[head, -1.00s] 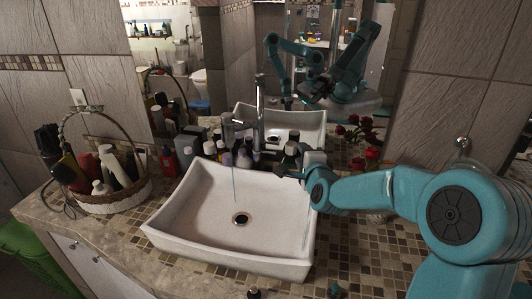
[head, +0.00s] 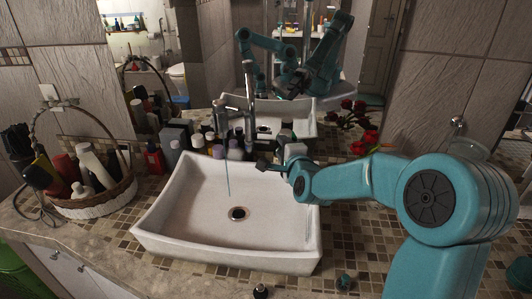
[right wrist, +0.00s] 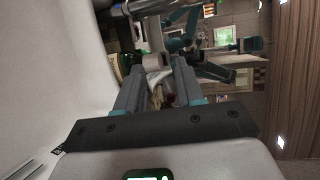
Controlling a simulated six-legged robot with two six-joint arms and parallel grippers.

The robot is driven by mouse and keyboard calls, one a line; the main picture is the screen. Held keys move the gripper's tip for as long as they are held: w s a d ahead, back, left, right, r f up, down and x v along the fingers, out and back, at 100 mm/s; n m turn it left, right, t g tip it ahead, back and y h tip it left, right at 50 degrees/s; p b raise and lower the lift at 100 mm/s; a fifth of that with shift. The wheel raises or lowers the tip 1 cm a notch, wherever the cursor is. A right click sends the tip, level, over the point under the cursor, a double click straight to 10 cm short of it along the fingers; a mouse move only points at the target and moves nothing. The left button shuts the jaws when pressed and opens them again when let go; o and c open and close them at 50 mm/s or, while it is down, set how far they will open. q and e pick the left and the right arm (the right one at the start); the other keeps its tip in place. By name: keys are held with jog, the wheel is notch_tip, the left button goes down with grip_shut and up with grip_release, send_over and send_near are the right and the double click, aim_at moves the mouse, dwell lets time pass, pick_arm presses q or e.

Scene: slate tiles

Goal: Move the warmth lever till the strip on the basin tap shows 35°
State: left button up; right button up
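The chrome basin tap (head: 249,100) stands upright behind the white basin (head: 185,190), and a thin stream of water (head: 228,178) falls from its spout. I cannot make out the warmth lever or any figure on the strip at this size. My right gripper (head: 264,165) is over the basin's back right part, lower than the tap's top and just right of its foot. In the right wrist view its two fingers (right wrist: 158,75) stand apart with nothing clearly between them. A metal tube, likely the tap (right wrist: 142,6), crosses the top there. My left gripper is not directly seen.
Several bottles (head: 172,153) crowd behind the basin, and red flowers (head: 364,141) stand right of it. A wicker basket (head: 98,203) with bottles is at the left. The mirror behind reflects my arms. The space above the bowl is open.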

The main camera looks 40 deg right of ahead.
pick_arm(q)
notch_tip(320, 180, down, 6)
jog(key=b, duration=0.5)
pick_arm(e)
notch_tip(320, 180, down, 6)
pick_arm(q)
notch_tip(320, 180, up, 5)
jog(key=p, duration=0.5)
jog(key=shift+s+f, duration=0.15)
jog(key=shift+f, duration=0.05)
pick_arm(e)
send_near(266, 143)
jog(key=x, duration=0.8)
jog(key=shift+d, duration=0.1)
grip_shut()
